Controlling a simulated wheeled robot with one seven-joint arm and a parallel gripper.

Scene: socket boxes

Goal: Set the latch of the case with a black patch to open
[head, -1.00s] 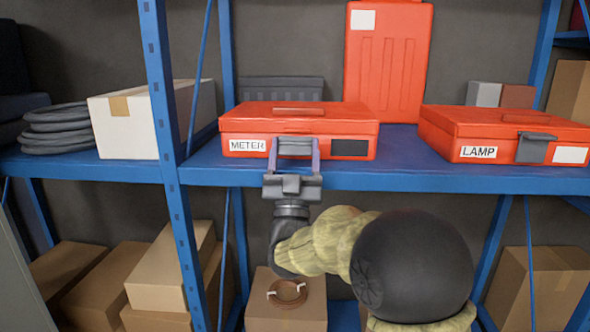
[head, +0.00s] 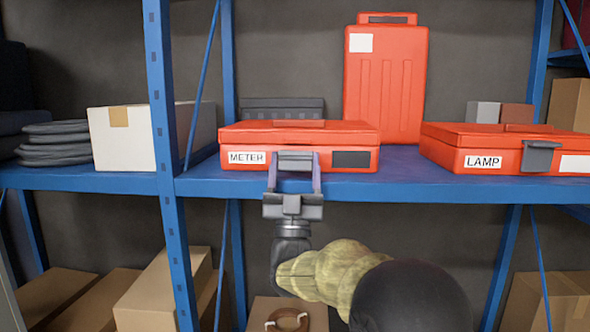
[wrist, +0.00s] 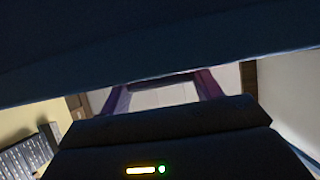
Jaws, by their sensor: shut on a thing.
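The red case marked METER (head: 225,132) stands on the blue shelf and has a black patch (head: 350,159) on the right of its front. Its grey latch (head: 296,161) is at the middle of the front, under the lid edge. My gripper (head: 295,170) reaches up from below the shelf edge, with one finger on each side of the latch, shut on it. The fingers partly hide the latch's sides, and I cannot tell its exact angle. In the wrist view the purple fingers (wrist: 163,92) show beyond a dark band, and the latch is not clear.
A red LAMP case (head: 483,162) with a grey latch and white patch stands to the right. A tall red case (head: 385,85) stands behind. The blue shelf edge (head: 400,188) runs close above my wrist. A blue post (head: 162,110) and white box (head: 122,140) are left.

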